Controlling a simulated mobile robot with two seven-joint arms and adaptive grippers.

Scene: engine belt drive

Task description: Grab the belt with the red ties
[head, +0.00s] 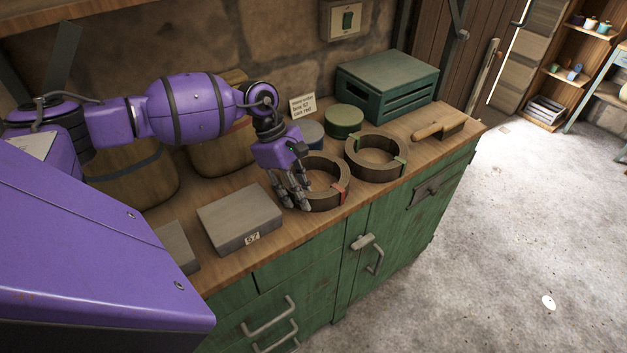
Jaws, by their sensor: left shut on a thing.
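The brown belt with red ties (329,201) lies coiled in a ring on the wooden bench top, near its front edge. A red tie shows on its right side. My left gripper (291,196) reaches down at the left side of this belt and is shut on its wall. The fingers hide part of that side. A second coiled belt with green ties (375,172) lies just behind and to the right. My right gripper is not in view.
Round tins (344,121), a sign (302,106) and a green crate (388,84) stand behind the belts. A brush (438,130) lies to the right. Baskets stand behind my arm.

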